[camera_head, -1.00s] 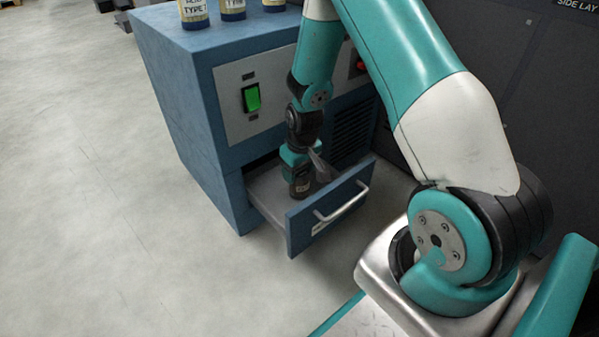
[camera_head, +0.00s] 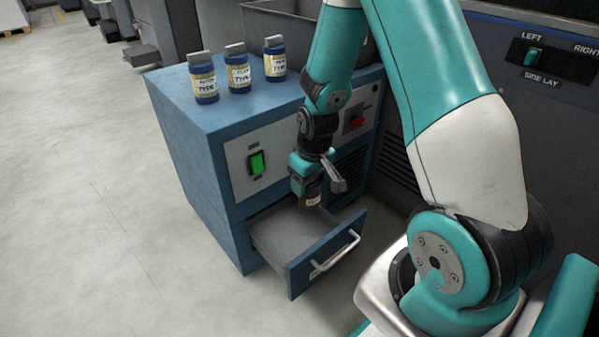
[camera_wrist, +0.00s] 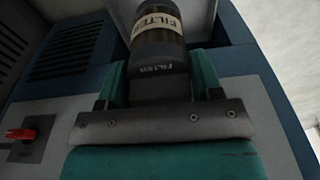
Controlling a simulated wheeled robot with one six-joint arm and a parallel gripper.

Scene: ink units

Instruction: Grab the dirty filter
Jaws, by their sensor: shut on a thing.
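The filter (camera_wrist: 158,35) is a dark cylinder with a cream label reading FILTER and a dark cap. My gripper (camera_wrist: 162,85) is shut on the filter's cap end, with a teal finger on each side in the wrist view. In the head view my gripper (camera_head: 308,182) is above the open drawer (camera_head: 276,233). The filter (camera_head: 312,198) shows there as a small dark shape with a pale label under the gripper. I cannot tell how dirty it is.
The blue cabinet (camera_head: 190,135) carries three blue bottles with labels, one of them at the left (camera_head: 203,78). Its front has a green switch (camera_head: 257,163) and a red knob (camera_head: 357,122). The drawer handle (camera_head: 336,254) sticks out. Open floor (camera_head: 90,200) lies to the left.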

